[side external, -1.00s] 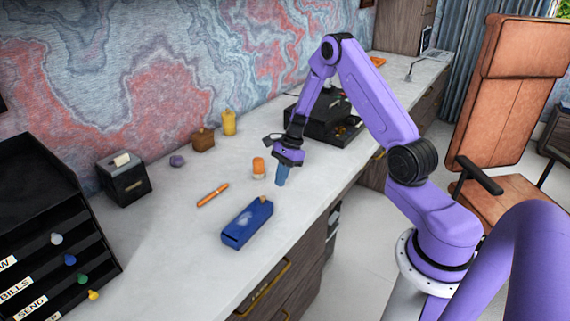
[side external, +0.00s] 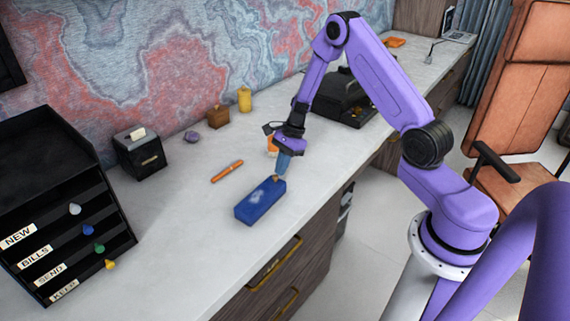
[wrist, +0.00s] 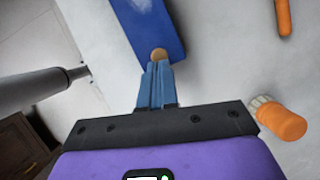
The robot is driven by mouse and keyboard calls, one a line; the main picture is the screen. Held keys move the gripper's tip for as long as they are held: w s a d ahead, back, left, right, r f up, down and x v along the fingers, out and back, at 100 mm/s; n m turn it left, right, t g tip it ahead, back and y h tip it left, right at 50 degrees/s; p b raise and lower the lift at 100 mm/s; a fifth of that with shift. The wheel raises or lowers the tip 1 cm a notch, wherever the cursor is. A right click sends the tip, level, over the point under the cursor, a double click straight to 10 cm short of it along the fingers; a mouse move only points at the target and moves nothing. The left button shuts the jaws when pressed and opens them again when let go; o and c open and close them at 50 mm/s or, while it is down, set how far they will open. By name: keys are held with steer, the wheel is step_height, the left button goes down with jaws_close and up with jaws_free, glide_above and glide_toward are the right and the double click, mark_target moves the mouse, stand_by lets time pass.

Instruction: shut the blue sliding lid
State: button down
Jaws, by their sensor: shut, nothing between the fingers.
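The blue box with its blue sliding lid (side external: 259,204) lies on the pale desk, a light mark on its top. It also shows at the top of the wrist view (wrist: 160,28). A small tan knob (wrist: 159,54) sits at the box's end nearest my gripper. My gripper (side external: 279,177) is shut and empty, its blue fingers pointing down at that end. In the wrist view its fingertips (wrist: 160,64) are right beside the knob; I cannot tell whether they touch it. How far the lid stands open is not clear.
An orange pen (side external: 227,172) lies left of the box. A black letter rack (side external: 60,210) and a black box (side external: 140,152) stand at left. The desk in front of the rack is clear.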

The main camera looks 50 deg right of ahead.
steer(key=shift+a, duration=1.15)
steer(key=shift+d, duration=0.15)
